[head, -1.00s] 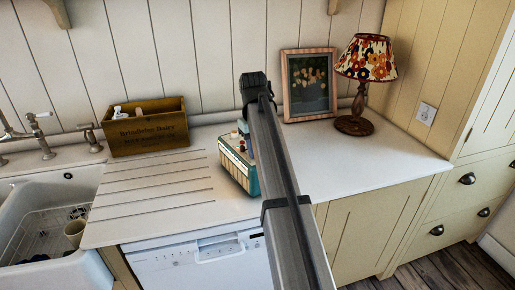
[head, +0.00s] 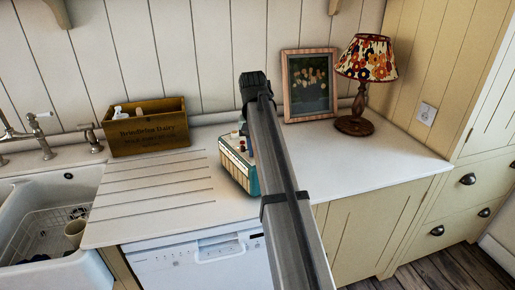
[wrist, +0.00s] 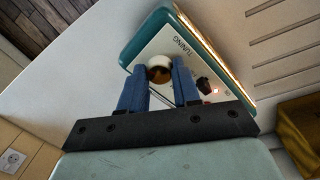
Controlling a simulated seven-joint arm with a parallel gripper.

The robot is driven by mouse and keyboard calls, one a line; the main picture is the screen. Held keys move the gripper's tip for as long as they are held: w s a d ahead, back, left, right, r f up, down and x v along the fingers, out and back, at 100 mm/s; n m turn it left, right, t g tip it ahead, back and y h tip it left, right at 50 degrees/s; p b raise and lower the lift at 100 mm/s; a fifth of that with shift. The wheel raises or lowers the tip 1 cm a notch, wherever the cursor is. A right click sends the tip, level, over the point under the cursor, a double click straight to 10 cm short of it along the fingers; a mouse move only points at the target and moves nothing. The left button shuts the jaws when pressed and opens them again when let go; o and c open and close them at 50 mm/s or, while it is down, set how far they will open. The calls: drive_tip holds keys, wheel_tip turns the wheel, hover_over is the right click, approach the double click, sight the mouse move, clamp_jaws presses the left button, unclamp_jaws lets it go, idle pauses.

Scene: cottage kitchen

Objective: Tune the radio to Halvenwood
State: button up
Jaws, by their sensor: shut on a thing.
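The teal and cream radio (head: 238,166) stands on the white worktop, partly hidden behind my arm in the head view. In the wrist view the radio's pale panel (wrist: 185,47) bears the word TUNING beside a round knob (wrist: 159,72) with a white top and brown rim. My gripper (wrist: 160,80) has its two blue fingers on either side of this tuning knob and is shut on it. A smaller dark knob (wrist: 203,85) sits to the right, near a small lit red lamp (wrist: 215,91). The lit dial strip runs along the radio's edge; its station names and pointer are not readable.
A wooden crate (head: 148,141) stands left of the radio, beyond the grooved drainer. A framed picture (head: 310,96) and a lamp with a flowered shade (head: 367,60) stand at the back right. The sink (head: 30,215) is at the left. The worktop to the right is clear.

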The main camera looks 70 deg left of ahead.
idle(0.3)
drive_tip(key=o, duration=1.1)
drive_tip(key=shift+c, duration=0.2)
wheel_tip(320, 180, up, 14)
drive_tip(key=shift+s+a, duration=0.15)
drive_tip(key=shift+s, duration=0.2)
drive_tip(key=shift+f, duration=0.15)
